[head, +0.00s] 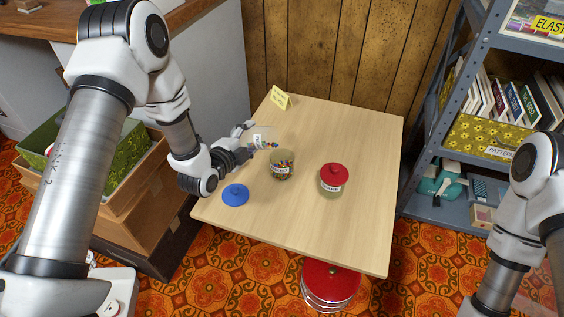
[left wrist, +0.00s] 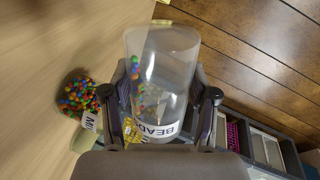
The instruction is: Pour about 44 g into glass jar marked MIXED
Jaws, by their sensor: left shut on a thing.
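My left gripper (head: 250,142) is shut on a clear jar labelled BEADS (head: 264,134), which it holds tipped on its side above the table. The BEADS jar also shows between the fingers in the left wrist view (left wrist: 165,75), with only a few coloured beads along its wall. The glass jar marked MIXED (head: 282,170) stands upright on the table, just right of and below the held jar's mouth. It holds many multicoloured beads, which also show in the left wrist view (left wrist: 78,98). No falling beads can be made out clearly. My right gripper is out of view.
A blue lid (head: 235,195) lies near the table's left edge. A jar with a red lid (head: 333,180) stands right of the MIXED jar. A yellow card (head: 280,98) stands at the back of the table (head: 350,130).

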